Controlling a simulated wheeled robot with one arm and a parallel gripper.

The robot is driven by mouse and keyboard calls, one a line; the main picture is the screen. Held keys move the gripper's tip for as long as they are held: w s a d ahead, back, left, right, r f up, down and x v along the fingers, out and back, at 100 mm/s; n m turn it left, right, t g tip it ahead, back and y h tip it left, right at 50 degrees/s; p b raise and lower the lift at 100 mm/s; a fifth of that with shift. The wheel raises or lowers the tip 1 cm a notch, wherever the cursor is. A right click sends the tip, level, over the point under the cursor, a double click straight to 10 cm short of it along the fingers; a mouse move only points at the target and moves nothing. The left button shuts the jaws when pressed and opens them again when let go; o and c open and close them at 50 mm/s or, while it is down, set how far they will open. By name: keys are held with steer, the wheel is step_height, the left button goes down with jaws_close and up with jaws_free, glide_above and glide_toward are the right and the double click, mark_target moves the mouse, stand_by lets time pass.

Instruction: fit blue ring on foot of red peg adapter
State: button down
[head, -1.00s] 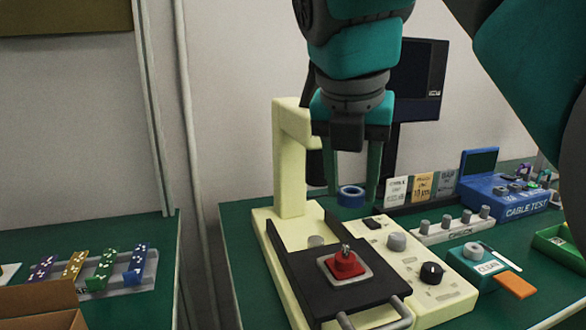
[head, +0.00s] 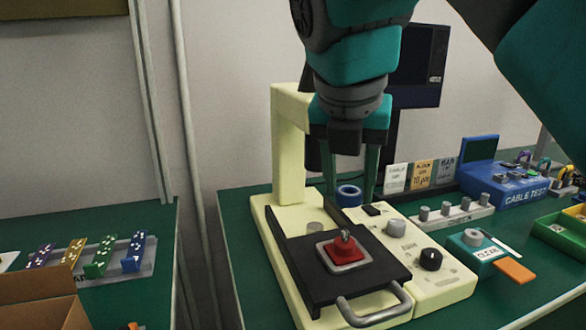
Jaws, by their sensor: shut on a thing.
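The blue ring (head: 348,197) is between the fingers of my gripper (head: 350,190), which is shut on it. My gripper points down behind the black sliding plate of the cream machine, with the ring above and behind the red peg adapter. The red peg adapter (head: 344,257) sits in a light metal square frame on the black plate (head: 305,262), with a small metal peg pointing up from it. The ring is apart from the adapter. The adapter's foot cannot be made out.
The cream machine's upright post (head: 290,165) stands left of my gripper. The plate's metal handle (head: 375,308) juts out in front. A control panel with knobs (head: 431,259), a teal CLEAN box (head: 470,247) and a blue CABLE TEST box (head: 505,190) lie to the right.

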mark_target(345, 231)
steer(key=shift+f, duration=1.75)
steer(key=shift+r+p, duration=0.1)
steer(key=shift+p, duration=0.25)
steer(key=shift+f, duration=1.75)
stand_by(0.5)
steer(key=shift+c, duration=1.5)
jaws_free()
steer(key=v, duration=0.8)
